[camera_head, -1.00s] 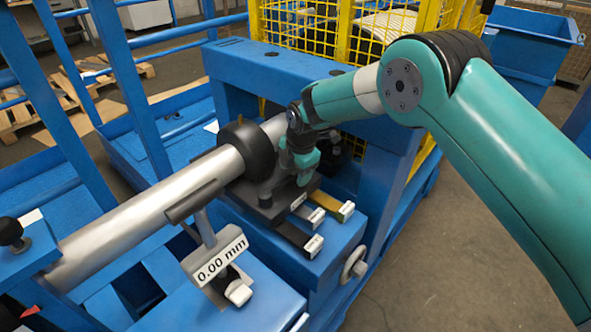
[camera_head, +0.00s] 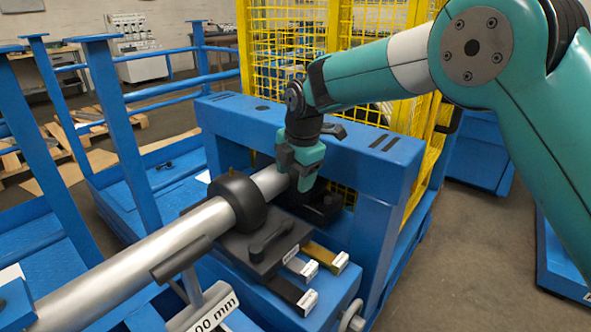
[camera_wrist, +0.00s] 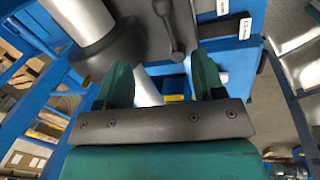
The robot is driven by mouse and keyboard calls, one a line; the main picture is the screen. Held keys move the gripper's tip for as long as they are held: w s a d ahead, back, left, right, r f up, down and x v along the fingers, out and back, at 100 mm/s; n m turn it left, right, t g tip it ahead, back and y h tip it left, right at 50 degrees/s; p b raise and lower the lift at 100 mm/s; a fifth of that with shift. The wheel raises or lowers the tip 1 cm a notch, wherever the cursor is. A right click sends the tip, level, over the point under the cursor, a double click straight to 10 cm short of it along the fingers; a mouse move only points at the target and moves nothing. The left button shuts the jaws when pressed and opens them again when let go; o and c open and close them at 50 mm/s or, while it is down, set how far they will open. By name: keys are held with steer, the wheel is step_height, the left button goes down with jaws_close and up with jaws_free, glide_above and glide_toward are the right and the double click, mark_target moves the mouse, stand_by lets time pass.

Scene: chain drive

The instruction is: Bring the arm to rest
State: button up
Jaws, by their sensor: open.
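My gripper (camera_head: 306,182) hangs from the teal arm, pointing down, in front of the blue frame's top beam. Its two teal fingers stand apart with nothing held between them in the wrist view (camera_wrist: 163,82). In the head view it overlaps the far end of the silver shaft (camera_head: 140,248), just right of the black collar (camera_head: 238,203); whether it touches anything is unclear. A dark block with a lever (camera_head: 268,240) lies below and nearer. The lever also shows in the wrist view (camera_wrist: 166,18), beyond the fingers.
The blue frame (camera_head: 362,155) and yellow mesh guard (camera_head: 290,35) stand close behind my gripper. Black, grey and yellow tabs (camera_head: 325,254) stick out at the block's right. A readout plate (camera_head: 212,312) is partly cut off in front. Open floor (camera_head: 470,240) lies right.

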steer(key=shift+r, duration=0.6)
steer(key=s+d+r+m+y+p, duration=0.1)
steer(key=s+d+r+m+p, duration=0.1)
steer(key=s+d+r+m, duration=0.4)
steer(key=s+d+r+m+p, duration=0.2)
steer(key=s+d+r+m, duration=0.15)
steer(key=s+r, duration=0.4)
steer(key=s+d+m+y+p, duration=0.1)
steer(key=s+d+m, duration=0.2)
steer(key=s, duration=0.7)
steer(key=s+d+m+g+p, duration=0.1)
steer(key=s+d+m+p, duration=0.1)
steer(key=s+m, duration=0.5)
steer(key=s+d, duration=0.1)
steer(key=s, duration=0.2)
steer(key=shift+s+g+y, duration=0.25)
steer(key=shift+g+y, duration=0.05)
steer(key=shift+y, duration=0.1)
steer(key=shift+r, duration=0.15)
